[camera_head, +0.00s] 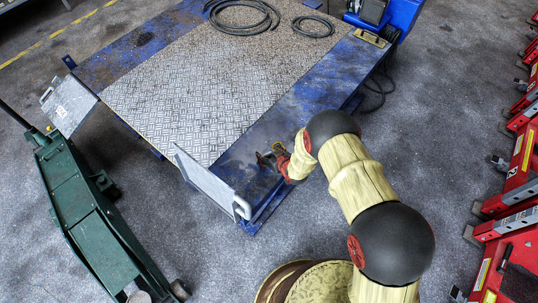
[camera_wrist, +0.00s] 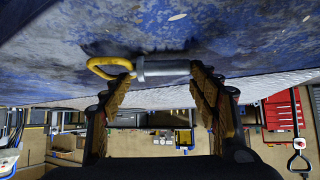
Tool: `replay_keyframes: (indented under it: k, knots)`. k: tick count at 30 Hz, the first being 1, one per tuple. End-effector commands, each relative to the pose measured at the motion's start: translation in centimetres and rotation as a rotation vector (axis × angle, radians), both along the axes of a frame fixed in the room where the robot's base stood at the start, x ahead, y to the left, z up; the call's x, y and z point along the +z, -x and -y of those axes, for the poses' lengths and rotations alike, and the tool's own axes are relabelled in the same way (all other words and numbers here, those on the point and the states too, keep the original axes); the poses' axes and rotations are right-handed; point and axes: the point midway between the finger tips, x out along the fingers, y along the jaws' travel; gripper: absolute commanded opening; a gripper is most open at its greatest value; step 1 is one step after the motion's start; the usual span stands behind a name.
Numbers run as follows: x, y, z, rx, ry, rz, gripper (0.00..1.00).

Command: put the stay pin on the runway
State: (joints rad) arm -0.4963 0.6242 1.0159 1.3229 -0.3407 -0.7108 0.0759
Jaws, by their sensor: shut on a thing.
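The stay pin (camera_wrist: 165,69) is a grey metal cylinder with a yellow loop handle at its left end in the wrist view. My gripper (camera_wrist: 162,80) is shut on the pin's grey shaft, one finger on each side. The runway (camera_wrist: 230,35) is a worn blue surface filling the upper part of the wrist view, close to the pin. A dark shadow lies by the pin; I cannot tell if they touch. In the head view my gripper (camera_head: 269,161) is low over the near blue strip of the runway (camera_head: 290,110), and the pin is mostly hidden.
A tilted metal flap (camera_head: 205,177) stands at the runway's near end, left of my gripper. A green trolley jack (camera_head: 90,215) is on the floor at left. Coiled black hoses (camera_head: 241,17) lie on the far deck. Red stands (camera_head: 515,190) line the right side.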

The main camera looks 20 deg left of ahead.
Motion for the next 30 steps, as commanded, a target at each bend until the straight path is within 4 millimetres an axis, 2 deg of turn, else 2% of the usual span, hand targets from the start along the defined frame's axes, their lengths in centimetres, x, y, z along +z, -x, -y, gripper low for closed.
replay_keyframes:
  k: [8,9,15,18,30]
  knots:
    - [-0.14,0.01,-0.01,0.000,-0.001,0.001,0.24]
    - [-0.13,0.06,0.03,0.000,0.001,-0.001,0.62]
    - [-0.08,0.06,0.03,0.000,0.001,-0.001,0.74]
    - [-0.08,0.06,0.03,0.000,0.001,-0.001,0.79]
    - [0.41,0.15,0.14,0.000,0.001,-0.001,0.79]
